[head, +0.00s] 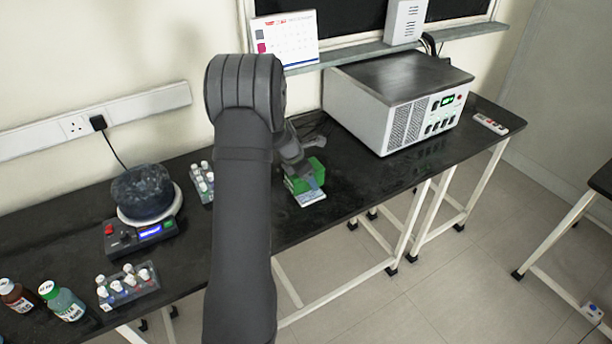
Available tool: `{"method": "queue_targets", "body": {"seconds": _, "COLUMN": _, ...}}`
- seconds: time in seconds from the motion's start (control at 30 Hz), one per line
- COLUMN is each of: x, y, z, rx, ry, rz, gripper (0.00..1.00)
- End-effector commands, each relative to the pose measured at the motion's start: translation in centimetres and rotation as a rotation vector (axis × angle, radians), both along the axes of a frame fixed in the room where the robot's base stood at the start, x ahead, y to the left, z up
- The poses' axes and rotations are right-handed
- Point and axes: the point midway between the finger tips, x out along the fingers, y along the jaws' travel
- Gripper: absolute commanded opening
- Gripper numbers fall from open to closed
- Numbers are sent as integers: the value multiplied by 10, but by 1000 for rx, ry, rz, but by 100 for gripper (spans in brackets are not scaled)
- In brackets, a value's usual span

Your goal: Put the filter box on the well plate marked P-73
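A green box (294,185), which looks like the filter box, is at the middle of the black bench. A flat white and blue piece (311,198) shows just under its front edge. It may be a well plate, but I cannot read any mark on it. My gripper (308,178) is at the green box, with a grey finger in front of its near side. My arm hides the far finger and much of the area to the left. I cannot tell whether the fingers grip the box or whether the box rests on the white piece.
Vial racks (203,182) (127,284), a scale (142,233) with a dark round load, and bottles (62,300) stand to the left. A large grey instrument (400,100) stands at the back right. The bench (375,185) is clear right of the box.

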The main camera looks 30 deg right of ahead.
Motion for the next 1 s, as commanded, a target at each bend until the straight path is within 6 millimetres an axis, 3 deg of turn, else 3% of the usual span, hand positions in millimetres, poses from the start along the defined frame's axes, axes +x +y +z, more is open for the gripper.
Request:
{"method": "queue_targets", "body": {"seconds": 0.33, "x": 0, "y": 0, "z": 1, "rx": 0, "ry": 0, "rz": 0, "gripper": 82}}
{"method": "queue_targets", "body": {"seconds": 0.47, "x": 1, "y": 3, "z": 11, "rx": -1, "ry": -2, "rz": 1, "gripper": 82}}
{"method": "queue_targets", "body": {"seconds": 0.8, "x": 1, "y": 30, "z": 76, "rx": -1, "ry": -3, "rz": 1, "gripper": 82}}
{"method": "queue_targets", "body": {"seconds": 1.0, "x": 0, "y": 42, "z": 105, "rx": -1, "ry": -2, "rz": 1, "gripper": 82}}
